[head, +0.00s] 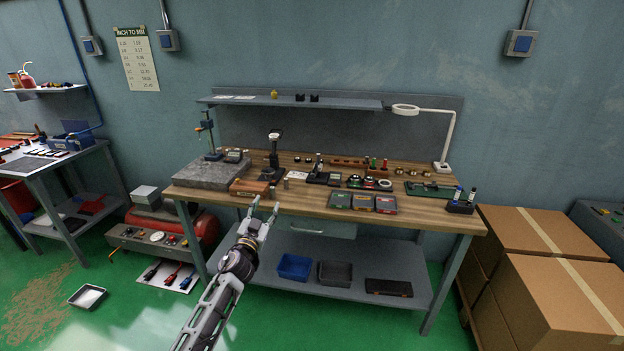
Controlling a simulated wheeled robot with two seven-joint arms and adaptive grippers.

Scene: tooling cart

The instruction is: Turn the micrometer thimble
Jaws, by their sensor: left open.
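My left gripper (265,205) reaches up from below, with its two fingers spread and nothing between them. Its tips are in front of the workbench's front edge, below a wooden box (250,187) in the picture. The micrometer is too small to make out for certain among the tools on the bench. A small dark upright device (318,168) stands near the bench's middle, and a dark stand (273,153) rises left of it. I cannot tell whether either holds the micrometer. My right gripper is not in view.
The wooden workbench (310,202) has a granite plate (208,175) at its left and a ring lamp (447,137) at its right. Several small cases (363,202) lie near the front edge. Cardboard boxes (565,290) stand at right.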

